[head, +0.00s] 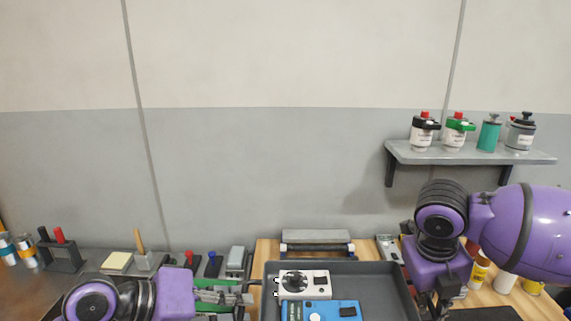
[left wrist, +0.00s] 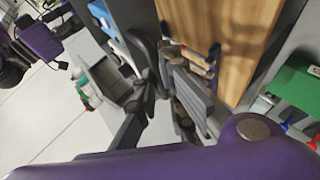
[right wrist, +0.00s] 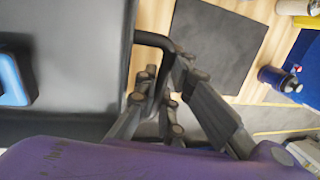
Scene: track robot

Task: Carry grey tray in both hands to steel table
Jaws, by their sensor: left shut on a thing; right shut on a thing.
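The grey tray (head: 385,284) is at the bottom centre of the head view, over a wooden worktop, its near part cut off. It holds a white device with a black dial (head: 304,284) and a blue device (head: 320,311). My left gripper (head: 248,298) is shut at the tray's left side; the left wrist view shows its fingers (left wrist: 166,62) by the tray's side, the grip partly hidden. My right gripper (right wrist: 160,88) is shut on the tray's dark handle (right wrist: 154,39) at the right side. I cannot tell how far the tray is above the worktop.
A dark metal-looking surface (head: 35,291) with tool holders lies at the left. A grey rack (head: 316,240) stands behind the tray. Bottles (head: 505,283) stand at the right, below a wall shelf (head: 470,152) with several containers. A dark mat (right wrist: 215,45) lies on the wood beside the handle.

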